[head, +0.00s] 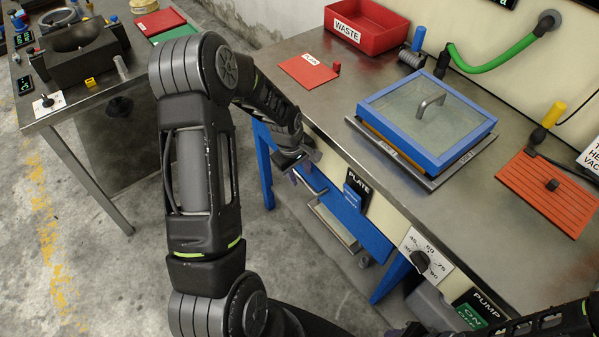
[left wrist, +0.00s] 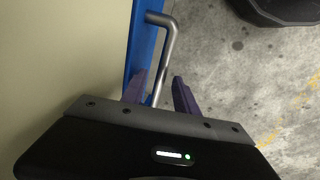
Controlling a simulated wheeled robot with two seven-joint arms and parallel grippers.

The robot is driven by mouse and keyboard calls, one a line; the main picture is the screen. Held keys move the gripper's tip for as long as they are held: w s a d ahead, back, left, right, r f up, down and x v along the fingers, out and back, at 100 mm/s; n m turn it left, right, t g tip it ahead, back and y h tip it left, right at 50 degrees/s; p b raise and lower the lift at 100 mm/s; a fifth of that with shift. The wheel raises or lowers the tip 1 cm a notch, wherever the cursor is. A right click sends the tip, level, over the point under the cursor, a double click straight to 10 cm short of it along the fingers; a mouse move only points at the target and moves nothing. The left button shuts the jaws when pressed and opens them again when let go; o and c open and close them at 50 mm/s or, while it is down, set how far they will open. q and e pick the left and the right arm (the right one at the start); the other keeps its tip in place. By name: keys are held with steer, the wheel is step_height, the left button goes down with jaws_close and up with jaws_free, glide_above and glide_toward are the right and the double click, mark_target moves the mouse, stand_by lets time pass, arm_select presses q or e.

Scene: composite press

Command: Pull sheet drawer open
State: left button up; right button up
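The sheet drawer has a blue front (head: 362,228) under the steel bench top. A long silver handle (head: 334,227) stands out from it; the handle also shows in the left wrist view (left wrist: 171,38). My left gripper (head: 297,164) is at the far end of the handle. In the left wrist view its two purple fingers (left wrist: 160,92) are apart, one on each side of the bar, with a gap visible beside the right finger. The far end of the drawer is hidden behind the gripper. My right gripper (head: 405,331) barely shows at the bottom edge, and its opening is unclear.
A blue-framed glass lid (head: 428,117) sits on the bench. A red waste bin (head: 366,25) stands at the back. A dial (head: 420,261) and pump switch (head: 479,311) are on the bench front. The concrete floor (head: 300,258) before the drawer is clear.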

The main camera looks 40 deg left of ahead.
arm_select(q)
steer(key=shift+c, duration=0.2)
jaws_close()
stand_by(1.1)
